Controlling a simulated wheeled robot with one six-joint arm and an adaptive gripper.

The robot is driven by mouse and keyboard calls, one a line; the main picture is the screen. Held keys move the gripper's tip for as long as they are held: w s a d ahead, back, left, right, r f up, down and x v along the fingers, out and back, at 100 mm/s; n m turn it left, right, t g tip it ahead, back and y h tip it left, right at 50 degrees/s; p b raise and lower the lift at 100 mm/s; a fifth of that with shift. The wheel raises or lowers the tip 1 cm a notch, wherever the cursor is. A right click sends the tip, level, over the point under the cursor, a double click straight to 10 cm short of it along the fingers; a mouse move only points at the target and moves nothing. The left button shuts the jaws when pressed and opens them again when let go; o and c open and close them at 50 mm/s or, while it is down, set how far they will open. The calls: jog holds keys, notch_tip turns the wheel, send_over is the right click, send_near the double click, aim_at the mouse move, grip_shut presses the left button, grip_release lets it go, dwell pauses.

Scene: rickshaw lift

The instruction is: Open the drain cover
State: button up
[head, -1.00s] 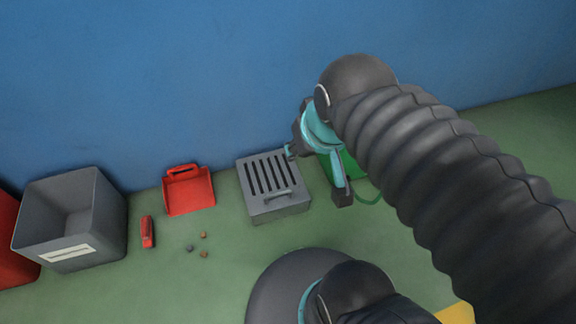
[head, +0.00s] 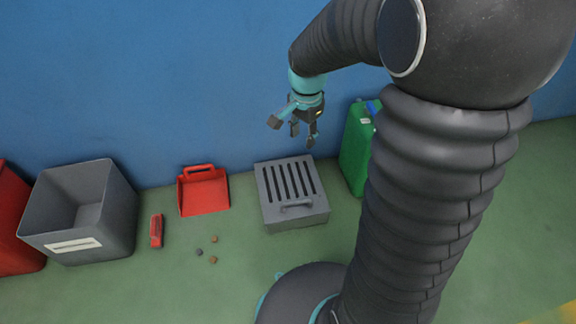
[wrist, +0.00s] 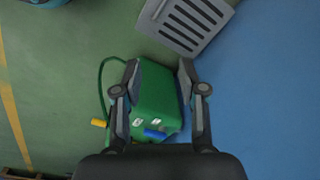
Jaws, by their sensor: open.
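The drain cover (head: 285,180) is a grey slotted lid on a grey box against the blue wall in the head view. It lies flat and has a bar handle (head: 297,206) along its front edge. In the wrist view part of the cover (wrist: 188,22) shows at the top, beyond the fingers. My gripper (head: 294,133) is open and empty, above and behind the cover near the wall. In the wrist view my gripper (wrist: 158,72) has its fingers spread, with a green can between them in the picture, apparently below.
The green can (head: 355,150), with a blue cap, stands right of the cover. Left of it are a red dustpan (head: 203,192), a red brush-like object (head: 156,230), small debris (head: 213,260) and a grey bin (head: 75,215). Green floor in front is partly clear.

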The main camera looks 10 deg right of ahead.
jog(key=w+f+m+g+b, duration=0.2)
jog(key=w+f+m, duration=0.1)
jog(key=f, duration=0.8)
jog(key=w+f+m+g+b, duration=0.1)
jog(key=w+f+m, duration=0.25)
jog(key=f, duration=0.75)
jog(key=b, duration=0.2)
send_over(296, 199)
jog(key=s, duration=0.4)
jog(key=f, duration=0.9)
jog(key=a+f, duration=0.1)
jog(key=f, duration=0.4)
jog(key=shift+w, duration=0.15)
jog(key=shift+r, duration=0.1)
grip_shut()
